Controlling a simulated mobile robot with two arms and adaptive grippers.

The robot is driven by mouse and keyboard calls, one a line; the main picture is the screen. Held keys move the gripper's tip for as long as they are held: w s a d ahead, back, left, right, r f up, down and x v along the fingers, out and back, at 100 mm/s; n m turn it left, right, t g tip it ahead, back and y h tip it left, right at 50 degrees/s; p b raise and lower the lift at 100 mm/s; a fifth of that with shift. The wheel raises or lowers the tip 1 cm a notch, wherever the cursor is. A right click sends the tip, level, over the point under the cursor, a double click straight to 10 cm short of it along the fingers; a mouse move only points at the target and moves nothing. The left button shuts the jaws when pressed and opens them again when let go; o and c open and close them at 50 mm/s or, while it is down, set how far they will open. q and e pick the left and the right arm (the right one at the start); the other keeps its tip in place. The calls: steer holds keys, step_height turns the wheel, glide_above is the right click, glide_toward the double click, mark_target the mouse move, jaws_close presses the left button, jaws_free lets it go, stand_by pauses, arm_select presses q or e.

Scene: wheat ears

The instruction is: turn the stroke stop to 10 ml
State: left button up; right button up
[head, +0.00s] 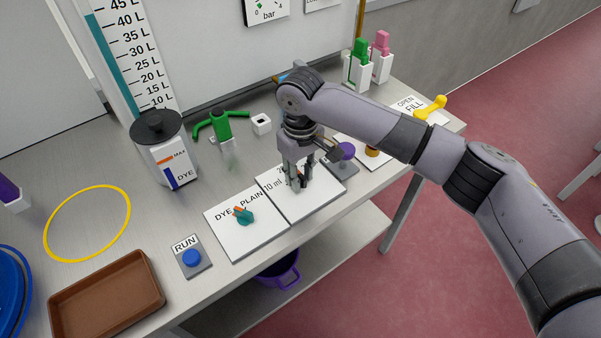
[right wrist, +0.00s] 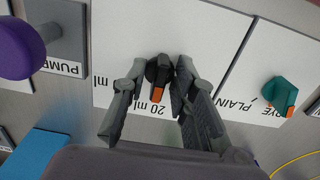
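The stroke stop is a black knob with an orange pointer tip (right wrist: 157,82) on a white plate (right wrist: 125,35). In the right wrist view its orange tip points at the "20 ml" mark. In the head view the plate (head: 310,206) shows a "10 ml" mark on its left side; the knob is mostly hidden by my gripper. My right gripper (head: 297,178) is over the plate, pointing down. In the right wrist view its two fingers (right wrist: 162,75) stand apart on either side of the knob; the right finger is very close, contact unclear. My left gripper is not in view.
Left of the plate is the DYE/PLAIN plate with a teal knob (head: 244,216). A purple knob (head: 346,150) on the PUMP plate stands just right of the gripper. A blue RUN button (head: 191,257), brown tray (head: 107,294) and dye canister (head: 163,150) are further left.

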jaws_close()
steer(key=shift+r, duration=0.1)
stand_by(0.3)
steer(key=shift+r+n+p, duration=0.15)
steer(key=shift+n+p, duration=0.65)
steer(key=shift+p, duration=0.25)
steer(key=shift+n+p, duration=1.2)
steer(key=shift+p, duration=0.05)
steer(key=n+p, duration=0.2)
steer(key=n, duration=0.1)
steer(key=shift+w, duration=0.1)
steer(key=n+p, duration=0.1)
steer(key=n, duration=0.3)
steer(key=shift+w+n+p, duration=0.1)
steer(key=shift+n+p, duration=0.3)
steer(key=shift+f, duration=0.2)
